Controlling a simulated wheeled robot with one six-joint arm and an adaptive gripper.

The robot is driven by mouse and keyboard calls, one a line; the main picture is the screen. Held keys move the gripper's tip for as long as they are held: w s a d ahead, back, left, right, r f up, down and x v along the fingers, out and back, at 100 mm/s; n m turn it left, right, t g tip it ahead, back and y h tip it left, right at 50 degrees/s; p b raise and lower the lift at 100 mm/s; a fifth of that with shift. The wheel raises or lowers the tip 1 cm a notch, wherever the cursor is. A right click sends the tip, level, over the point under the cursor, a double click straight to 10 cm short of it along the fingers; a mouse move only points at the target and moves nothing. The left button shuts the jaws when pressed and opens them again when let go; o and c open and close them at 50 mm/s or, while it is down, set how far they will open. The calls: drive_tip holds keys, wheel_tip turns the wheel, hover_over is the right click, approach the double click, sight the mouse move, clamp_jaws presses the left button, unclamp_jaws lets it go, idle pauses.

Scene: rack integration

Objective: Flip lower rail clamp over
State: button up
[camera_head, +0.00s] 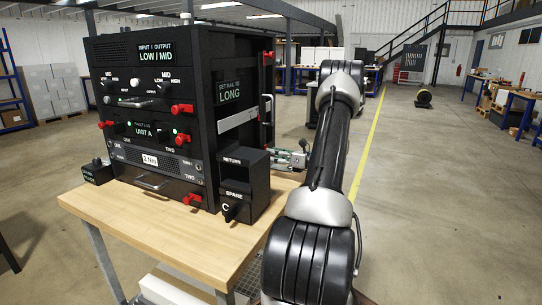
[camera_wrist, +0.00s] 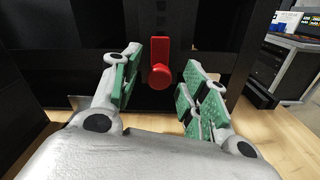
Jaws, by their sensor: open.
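A red clamp (camera_wrist: 160,50) with a round red knob at its lower end shows in the wrist view, on the dark side of the rack. I take it to be the lower rail clamp. My gripper (camera_wrist: 161,84) is open, with green-padded fingers to the left and right of the red knob in the picture. Neither finger appears to touch it, and nothing is held. In the head view my gripper (camera_head: 290,158) is at the rack's right side, low above the table. The upper red clamp (camera_head: 268,57) is near the rack's top right edge.
The black rack (camera_head: 150,110) with red handles stands on a wooden table (camera_head: 110,212). A black RETURN and SPARE holder (camera_head: 246,175) stands at its front right corner, close to my gripper. A small black box (camera_head: 97,173) sits at the left. Open floor lies to the right.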

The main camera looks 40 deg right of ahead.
drive_tip(key=shift+w+a, duration=0.25)
drive_tip(key=shift+w, duration=0.4)
drive_tip(key=shift+c, duration=0.2)
clamp_jaws()
drive_tip(key=shift+f, duration=1.3)
drive_tip(key=shift+o, duration=0.2)
unclamp_jaws()
